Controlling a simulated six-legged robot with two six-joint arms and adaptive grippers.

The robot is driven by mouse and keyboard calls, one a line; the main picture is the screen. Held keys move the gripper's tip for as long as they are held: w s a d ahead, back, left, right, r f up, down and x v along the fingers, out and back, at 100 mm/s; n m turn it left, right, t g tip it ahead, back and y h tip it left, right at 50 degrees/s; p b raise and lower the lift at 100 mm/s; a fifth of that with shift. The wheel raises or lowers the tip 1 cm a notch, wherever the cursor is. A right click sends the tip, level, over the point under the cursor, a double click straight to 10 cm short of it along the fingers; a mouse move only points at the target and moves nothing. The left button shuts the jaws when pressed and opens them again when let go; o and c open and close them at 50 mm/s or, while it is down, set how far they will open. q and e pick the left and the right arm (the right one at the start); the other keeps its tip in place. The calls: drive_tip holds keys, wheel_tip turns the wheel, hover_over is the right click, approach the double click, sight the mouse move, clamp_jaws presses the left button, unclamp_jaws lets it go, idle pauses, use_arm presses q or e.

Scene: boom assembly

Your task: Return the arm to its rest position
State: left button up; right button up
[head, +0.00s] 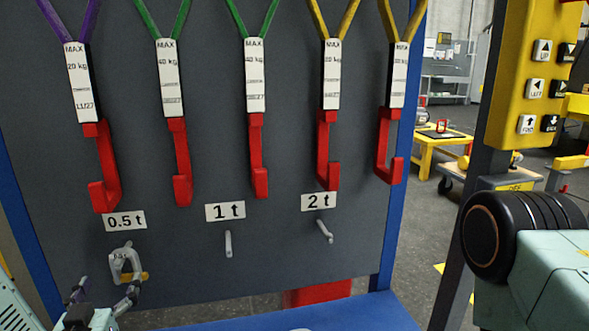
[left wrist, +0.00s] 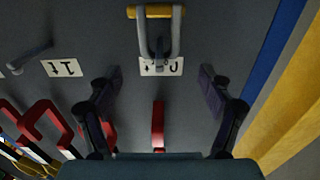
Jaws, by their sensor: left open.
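My left gripper (head: 106,298) is at the bottom left of the head view, open and empty, with its two dark fingers spread. It also shows in the left wrist view (left wrist: 157,84), its fingers wide apart. A grey shackle with a yellow pin (head: 125,264) hangs on the board under the 0.5 t label (head: 124,221). In the left wrist view the shackle (left wrist: 174,40) is ahead of the open fingers and apart from them. My right gripper is not in view; only part of my right arm shows at lower right.
Red hooks (head: 259,160) on tagged purple, green and yellow slings hang along the grey board (head: 70,235). Bare pegs stick out under the 1 t (head: 229,243) and 2 t (head: 325,231) labels. A yellow button panel (head: 520,95) is at right. A yellow table (head: 428,148) stands beyond.

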sight(122, 256)
use_arm(q)
drive_tip(key=x, duration=0.8)
drive_tip(key=shift+w, duration=0.1)
drive_tip(key=shift+r+p, duration=0.4)
drive_tip(key=shift+r, duration=0.05)
drive_tip(key=r+p+v, duration=0.1)
drive_tip(key=p+v, duration=0.3)
drive_tip(key=v, duration=0.7)
drive_tip(key=shift+r, duration=0.25)
drive_tip(key=shift+d, duration=0.1)
drive_tip(key=shift+d, duration=0.1)
